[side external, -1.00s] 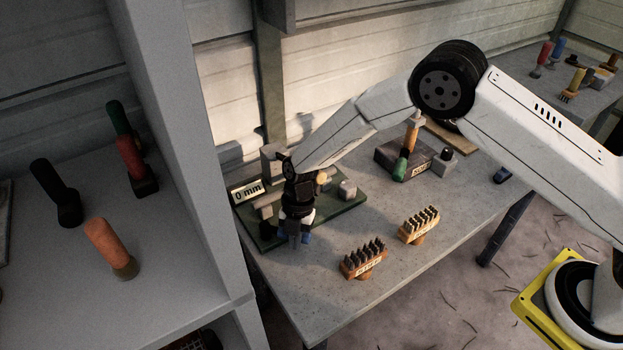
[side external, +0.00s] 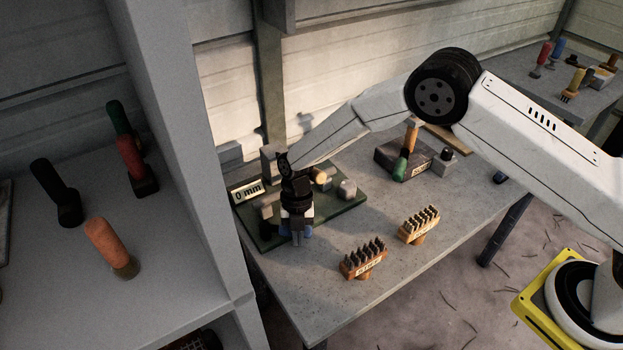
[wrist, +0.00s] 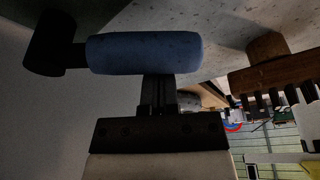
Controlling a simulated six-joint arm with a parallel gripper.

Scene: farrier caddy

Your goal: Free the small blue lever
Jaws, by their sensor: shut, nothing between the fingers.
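The small blue lever (wrist: 145,53) shows in the wrist view as a blue cylindrical grip lying crosswise, with a dark block (wrist: 50,43) at its left end. In the side view only bits of blue (side external: 309,231) show around my gripper (side external: 298,239), at the front edge of the green base plate (side external: 345,208). My gripper is shut and empty. In the wrist view its fingers (wrist: 157,90) end at the blue grip, which hides their tips. I cannot tell whether they touch it.
A "0 mm" sign (side external: 247,190) and grey blocks stand on the plate. Two brushes, one nearer (side external: 363,260) and one farther (side external: 419,226), lie to the right on the bench. A grey shelf (side external: 190,150) with handled tools stands at the left. Bare bench lies between plate and brushes.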

